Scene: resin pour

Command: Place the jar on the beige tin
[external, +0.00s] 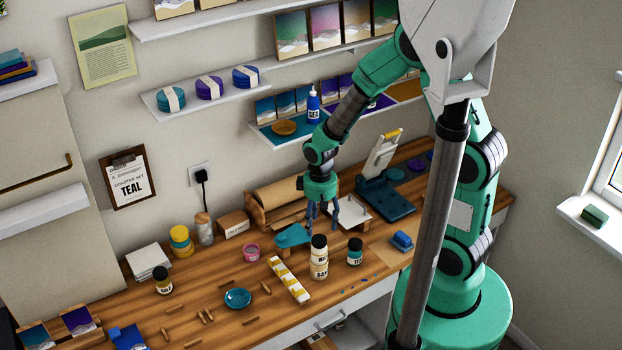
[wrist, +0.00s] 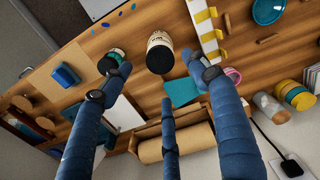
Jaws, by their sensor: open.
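A cream jar with a black lid (external: 319,242) stands upright in the middle of the bench. It appears to rest on top of a beige tin with dark lettering (external: 320,271), the two lined up as one column. In the wrist view the jar (wrist: 160,52) is seen near top centre, with the black lid towards the camera; the tin's outline cannot be told apart there. My gripper (external: 322,217) is open and empty, fingers pointing down, above and behind the column and apart from it. Its spread fingers fill the wrist view (wrist: 160,85).
A dark-lidded teal jar (external: 355,252) stands just right of the column. A yellow-and-white striped strip (external: 288,279) lies to its left. A teal piece (external: 293,235) and a paper roll (external: 278,198) are behind. A teal dish (external: 238,298) and small wooden sticks lie front left.

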